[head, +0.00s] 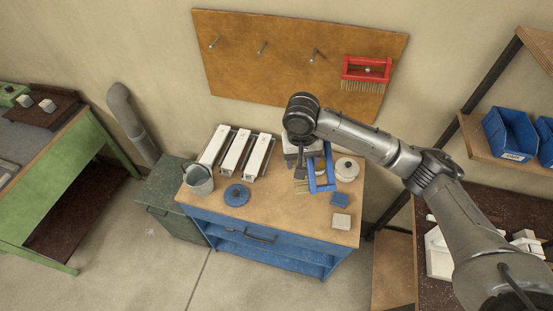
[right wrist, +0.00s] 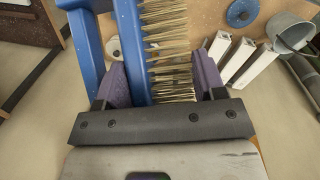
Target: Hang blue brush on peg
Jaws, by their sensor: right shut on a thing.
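The blue brush (head: 329,178) has an open frame handle and pale bristles. My right gripper (head: 305,166) is shut on it over the back right of the bench. In the right wrist view the brush (right wrist: 130,45) stands between the purple fingers of my right gripper (right wrist: 163,82), with bristles to the right and the handle to the left. Its height above the bench is hard to tell. The brown pegboard (head: 285,75) carries bare pegs at left (head: 214,43), centre (head: 262,48) and right (head: 315,55). My left gripper is not in view.
A red brush (head: 366,70) hangs at the board's right end. The bench (head: 275,207) holds white profiles (head: 236,152), a grey bucket (head: 199,181), a blue disc (head: 236,195), a white roll (head: 347,169) and small blocks. A shelf with blue bins (head: 510,135) stands at right.

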